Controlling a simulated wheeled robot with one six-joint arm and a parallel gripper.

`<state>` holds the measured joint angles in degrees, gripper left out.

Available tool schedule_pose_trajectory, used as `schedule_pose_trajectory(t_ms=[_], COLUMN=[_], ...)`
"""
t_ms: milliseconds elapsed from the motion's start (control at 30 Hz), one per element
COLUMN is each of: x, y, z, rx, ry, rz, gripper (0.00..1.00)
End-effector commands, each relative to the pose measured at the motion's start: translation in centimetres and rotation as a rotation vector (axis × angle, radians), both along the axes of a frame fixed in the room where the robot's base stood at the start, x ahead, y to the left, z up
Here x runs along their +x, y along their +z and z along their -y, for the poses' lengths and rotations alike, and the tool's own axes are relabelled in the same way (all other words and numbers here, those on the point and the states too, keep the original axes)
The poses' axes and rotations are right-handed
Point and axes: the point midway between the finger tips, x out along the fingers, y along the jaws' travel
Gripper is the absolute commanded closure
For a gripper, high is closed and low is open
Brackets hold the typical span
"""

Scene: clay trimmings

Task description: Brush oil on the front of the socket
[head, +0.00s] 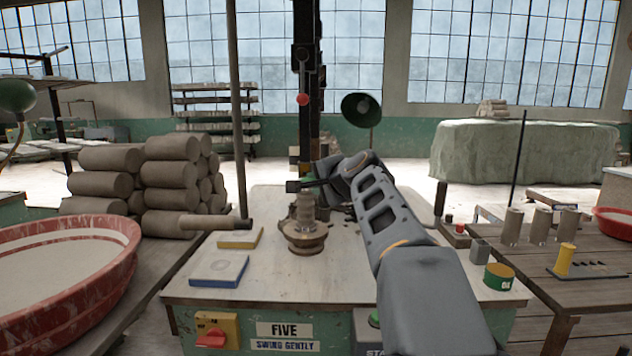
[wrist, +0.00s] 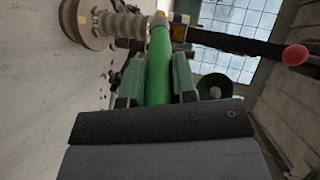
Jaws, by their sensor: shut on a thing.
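My gripper (wrist: 157,88) is shut on a green-handled tool (wrist: 158,65), which looks like a brush. In the head view, my gripper (head: 312,184) is just above the ribbed piece (head: 305,208), which stands upright on a round brown base (head: 304,238) on the table. I cannot clearly make out the socket; my gripper covers part of that area. A green oil tin (head: 498,277) stands at the table's right.
A dark column (head: 306,70) with a red-knobbed lever (head: 303,98) rises behind the ribbed piece. Clay rolls (head: 105,185) and a red basin (head: 120,275) are further left.

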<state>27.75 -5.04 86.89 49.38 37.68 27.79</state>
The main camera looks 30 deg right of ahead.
Motion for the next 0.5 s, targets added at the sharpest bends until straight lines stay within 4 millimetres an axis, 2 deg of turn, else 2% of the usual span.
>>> schedule_pose_trajectory(t_ms=[500], x=[4.1], y=[0.2], z=[2.3], rx=[-0.001], ry=[0.000], rz=[0.000], gripper=[0.97])
